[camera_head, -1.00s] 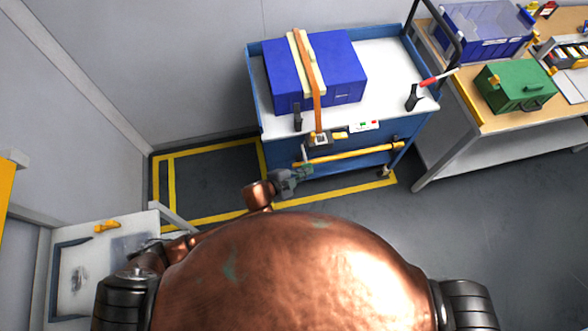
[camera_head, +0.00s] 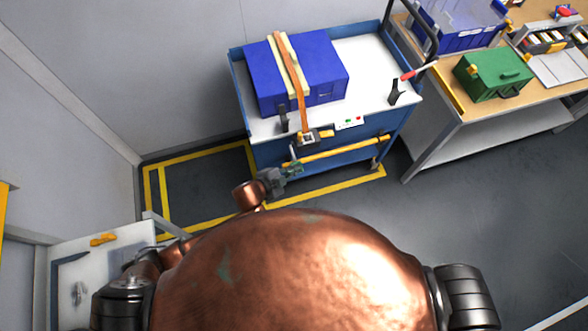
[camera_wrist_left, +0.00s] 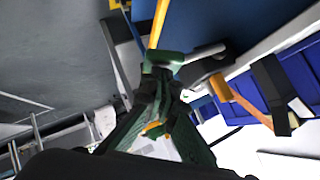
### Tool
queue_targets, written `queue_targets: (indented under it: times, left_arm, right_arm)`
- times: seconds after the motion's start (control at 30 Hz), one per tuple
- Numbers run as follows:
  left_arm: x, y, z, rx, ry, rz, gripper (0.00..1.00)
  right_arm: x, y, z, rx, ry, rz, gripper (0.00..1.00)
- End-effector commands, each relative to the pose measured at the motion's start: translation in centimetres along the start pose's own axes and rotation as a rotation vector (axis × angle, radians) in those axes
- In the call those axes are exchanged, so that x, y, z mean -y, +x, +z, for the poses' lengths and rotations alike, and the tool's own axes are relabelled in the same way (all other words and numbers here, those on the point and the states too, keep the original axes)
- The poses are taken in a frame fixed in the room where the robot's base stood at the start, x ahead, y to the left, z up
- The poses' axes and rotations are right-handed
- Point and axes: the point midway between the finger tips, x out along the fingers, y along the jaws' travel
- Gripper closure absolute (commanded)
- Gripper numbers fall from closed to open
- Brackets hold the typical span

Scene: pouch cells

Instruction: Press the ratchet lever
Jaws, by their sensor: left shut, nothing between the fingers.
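The ratchet (camera_head: 307,138) sits at the front edge of the cart top, on the orange strap (camera_head: 303,108) that runs over the blue case (camera_head: 325,65). It has a yellow part on its right side. My left gripper (camera_head: 295,167) is shut and empty, just below and in front of the ratchet, beside the cart's front. In the left wrist view its green fingers (camera_wrist_left: 163,68) are together, close to a grey and dark metal part at the strap's end, likely the ratchet (camera_wrist_left: 205,68). I cannot tell whether they touch. My right gripper is not in view.
A yellow bar (camera_head: 345,153) runs along the front of the blue cart (camera_head: 385,60). A dark holder with a red-handled tool (camera_head: 400,85) stands at the cart's right. A workbench (camera_head: 462,108) with a green box (camera_head: 493,76) is further right. The floor right of the cart is clear.

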Motion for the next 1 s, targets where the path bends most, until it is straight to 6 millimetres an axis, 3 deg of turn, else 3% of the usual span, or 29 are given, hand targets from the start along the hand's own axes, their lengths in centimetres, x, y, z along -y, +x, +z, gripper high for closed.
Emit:
queue_targets:
  times: [0.17, 0.47, 0.8, 1.0]
  left_arm:
    - [0.3, -0.6, -0.4, 0.004, 0.001, 0.0, 1.0]
    - [1.4, -2.9, -3.2, 0.0, 0.002, 0.002, 1.0]
    - [1.9, -10.0, -2.5, 0.002, 0.0, 0.001, 1.0]
    - [2.2, -12.1, -2.6, 0.001, -0.001, 0.0, 1.0]
  right_arm:
    - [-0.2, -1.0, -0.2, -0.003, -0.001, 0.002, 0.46]
    - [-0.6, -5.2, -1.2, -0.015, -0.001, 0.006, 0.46]
    - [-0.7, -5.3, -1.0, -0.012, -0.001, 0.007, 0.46]
    - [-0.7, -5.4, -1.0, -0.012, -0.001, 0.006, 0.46]
